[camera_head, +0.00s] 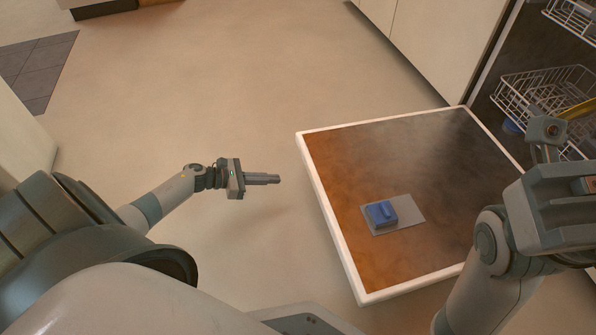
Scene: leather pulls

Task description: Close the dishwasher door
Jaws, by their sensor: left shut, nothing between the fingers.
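The dishwasher door (424,157) lies folded down and open, its brown inner face up with a white rim and a blue dispenser on it. Its hinge side is at the dishwasher opening on the right. My left gripper (279,179) is shut and empty, pointing right, a short way left of the door's free edge and apart from it. My right arm comes up in front of the door's near right part and hides that corner. The large grey link at the right edge is mine; I cannot make out the right gripper's fingertips.
Wire racks (545,92) show inside the dishwasher at the upper right, with a yellow item in one. Pale cabinet fronts (425,40) stand beside the opening. The floor (220,90) left of and beyond the door is clear. A grey tiled patch lies at the upper left.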

